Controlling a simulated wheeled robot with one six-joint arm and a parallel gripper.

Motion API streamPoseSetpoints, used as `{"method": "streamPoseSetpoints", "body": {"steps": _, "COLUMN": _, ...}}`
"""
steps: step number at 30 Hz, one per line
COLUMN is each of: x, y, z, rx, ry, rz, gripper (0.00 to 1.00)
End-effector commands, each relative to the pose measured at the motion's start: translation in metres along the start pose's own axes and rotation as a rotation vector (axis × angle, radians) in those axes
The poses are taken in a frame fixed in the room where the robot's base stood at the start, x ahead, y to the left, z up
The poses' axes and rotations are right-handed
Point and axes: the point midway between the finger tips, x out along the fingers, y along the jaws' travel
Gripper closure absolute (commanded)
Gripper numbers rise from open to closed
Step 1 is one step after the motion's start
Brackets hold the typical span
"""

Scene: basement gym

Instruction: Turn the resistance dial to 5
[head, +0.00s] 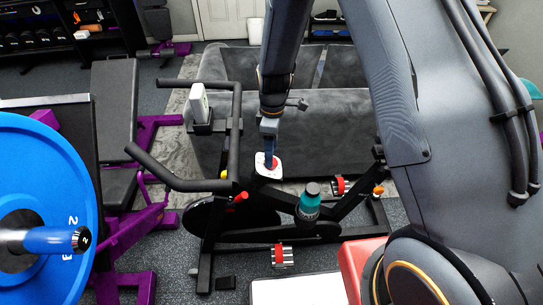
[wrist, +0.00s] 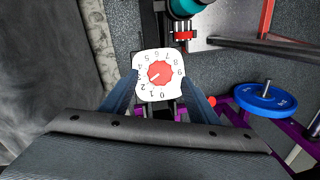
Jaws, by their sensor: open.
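The resistance dial is a red knob (wrist: 160,73) on a white numbered plate (wrist: 171,90). In the head view the white plate (head: 266,174) sits on the exercise bike's frame, with the red knob partly hidden behind my gripper (head: 269,157). In the wrist view the numbers appear upside down, and the knob's pale mark seems to point lower left, around 2 or 3; it is too small to read exactly. My gripper (wrist: 161,82) is open, with one blue finger at each side of the plate. I cannot tell whether either finger touches it.
The black exercise bike (head: 235,150) has handlebars left of my gripper and a teal bottle (head: 309,204) close to the dial's right. A grey sofa (head: 335,130) stands behind. A barbell with a blue plate (head: 45,190) is at left.

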Motion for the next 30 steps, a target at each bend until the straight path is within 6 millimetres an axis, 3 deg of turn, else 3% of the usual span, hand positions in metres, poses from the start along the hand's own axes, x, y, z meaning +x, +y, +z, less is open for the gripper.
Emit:
{"method": "streamPoseSetpoints", "body": {"steps": 9, "x": 0.029, "y": 0.0, "z": 0.0, "rx": 0.001, "ry": 0.0, "rz": 0.0, "gripper": 0.45}}
{"method": "streamPoseSetpoints", "body": {"steps": 19, "x": 0.031, "y": 0.0, "z": 0.0, "rx": 0.001, "ry": 0.001, "rz": 0.001, "gripper": 0.45}}
{"method": "streamPoseSetpoints", "body": {"steps": 26, "x": 0.031, "y": 0.0, "z": 0.0, "rx": 0.001, "ry": 0.0, "rz": 0.001, "gripper": 0.84}}
{"method": "streamPoseSetpoints", "body": {"steps": 30, "x": 0.031, "y": 0.0, "z": 0.0, "rx": 0.003, "ry": 0.0, "rz": 0.0, "gripper": 0.86}}
